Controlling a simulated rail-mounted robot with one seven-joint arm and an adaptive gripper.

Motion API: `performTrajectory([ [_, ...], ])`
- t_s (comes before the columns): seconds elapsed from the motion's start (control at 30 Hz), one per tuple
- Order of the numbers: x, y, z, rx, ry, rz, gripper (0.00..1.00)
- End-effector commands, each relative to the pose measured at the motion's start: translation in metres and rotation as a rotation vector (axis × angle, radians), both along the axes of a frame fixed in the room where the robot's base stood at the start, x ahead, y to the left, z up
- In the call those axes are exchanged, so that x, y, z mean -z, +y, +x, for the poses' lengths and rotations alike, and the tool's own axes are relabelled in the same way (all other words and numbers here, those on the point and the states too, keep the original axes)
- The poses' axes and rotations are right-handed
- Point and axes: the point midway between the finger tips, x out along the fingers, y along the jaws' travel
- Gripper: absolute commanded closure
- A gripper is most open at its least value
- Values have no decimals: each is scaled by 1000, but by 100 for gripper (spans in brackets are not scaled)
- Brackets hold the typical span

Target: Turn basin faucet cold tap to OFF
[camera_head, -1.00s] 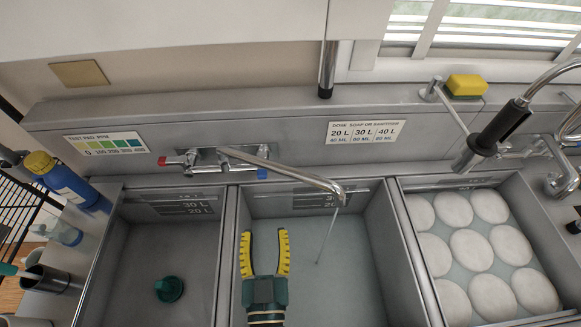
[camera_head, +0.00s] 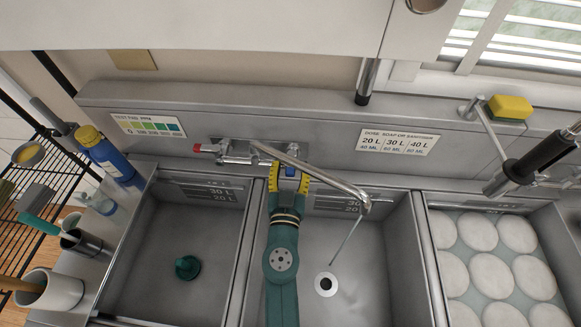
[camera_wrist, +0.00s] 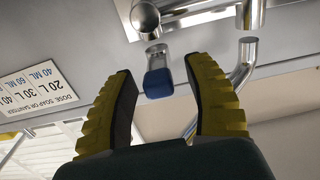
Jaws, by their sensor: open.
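The chrome basin faucet (camera_head: 240,151) is mounted on the back wall above the left and middle basins. Its spout (camera_head: 325,180) reaches over the middle basin and a thin stream of water falls from it. The red-ended hot tap (camera_head: 203,148) is at its left. The blue-ended cold tap (camera_head: 291,171) is at its right. My gripper (camera_head: 289,178) is open at the cold tap, with its yellow fingers on either side of it. In the wrist view the blue cap (camera_wrist: 158,83) shows between the open fingers (camera_wrist: 166,95), with visible gaps on both sides.
The spout passes close above and right of my gripper. The left basin (camera_head: 150,260) holds a green stopper (camera_head: 187,267). The right basin holds several white plates (camera_head: 490,270). Bottles (camera_head: 105,155) stand at the left edge.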

Motion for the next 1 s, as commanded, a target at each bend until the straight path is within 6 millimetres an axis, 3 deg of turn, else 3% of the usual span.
performTrajectory([
  [0.17,0,0,0,0,0,0,49],
  [0.43,0,0,-1,0,0,0,100],
  [1.0,0,-2,-1,-30,1,0,100],
])
